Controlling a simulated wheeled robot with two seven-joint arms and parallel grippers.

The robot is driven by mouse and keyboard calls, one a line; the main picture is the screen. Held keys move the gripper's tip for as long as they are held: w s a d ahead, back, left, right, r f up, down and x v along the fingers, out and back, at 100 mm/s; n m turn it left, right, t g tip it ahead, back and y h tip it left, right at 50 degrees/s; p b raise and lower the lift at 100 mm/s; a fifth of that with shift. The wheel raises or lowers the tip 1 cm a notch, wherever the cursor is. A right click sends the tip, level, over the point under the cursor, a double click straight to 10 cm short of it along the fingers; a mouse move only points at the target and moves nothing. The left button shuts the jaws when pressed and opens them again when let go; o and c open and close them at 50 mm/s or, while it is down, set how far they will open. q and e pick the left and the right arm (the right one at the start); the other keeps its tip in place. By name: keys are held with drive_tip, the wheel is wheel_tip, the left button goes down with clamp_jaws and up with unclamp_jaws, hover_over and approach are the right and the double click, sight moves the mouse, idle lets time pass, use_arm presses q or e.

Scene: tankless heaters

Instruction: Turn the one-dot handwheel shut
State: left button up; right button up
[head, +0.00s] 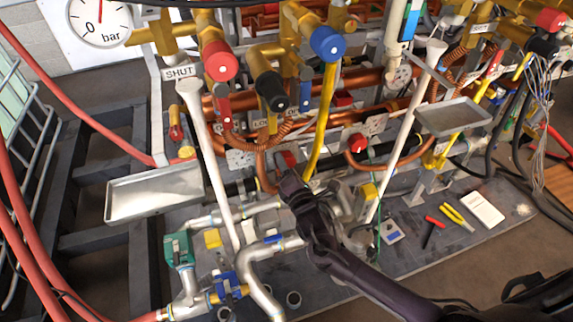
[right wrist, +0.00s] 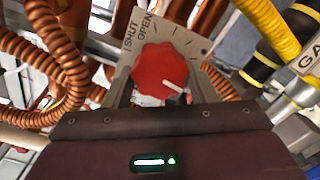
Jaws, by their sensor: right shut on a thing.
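A red lobed handwheel (right wrist: 160,70) with a white pointer mark sits in front of a grey plate (right wrist: 185,38) lettered SHUT and OPEN in the right wrist view. The white mark points to the lower right, away from the lettering. My right gripper (right wrist: 163,92) has a finger on each side of the wheel and is shut on it. In the head view my right gripper (head: 290,180) reaches up to a red wheel (head: 285,160) low among the copper pipes. I cannot make out any dots on it. My left gripper is not in view.
Another red handwheel (head: 357,143) on a plate is to the right. Copper pipes, a yellow hose (head: 321,125) and white pipes crowd the area. Metal trays (head: 155,192) stick out at left and right. Tools and a white pad (head: 482,210) lie on the board at right.

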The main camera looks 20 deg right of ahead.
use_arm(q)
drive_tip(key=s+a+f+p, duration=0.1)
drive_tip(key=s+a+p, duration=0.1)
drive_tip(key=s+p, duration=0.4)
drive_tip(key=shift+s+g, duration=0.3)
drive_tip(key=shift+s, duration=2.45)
use_arm(e)
drive_tip(key=shift+d+r+m, duration=0.1)
drive_tip(key=shift+d+m, duration=0.05)
drive_tip(key=shift+m, duration=8.1)
drive_tip(key=shift+d+m, duration=0.1)
drive_tip(key=shift+m, duration=8.15)
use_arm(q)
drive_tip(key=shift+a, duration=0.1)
use_arm(e)
drive_tip(key=o, duration=1)
drive_tip(key=shift+c, duration=0.2)
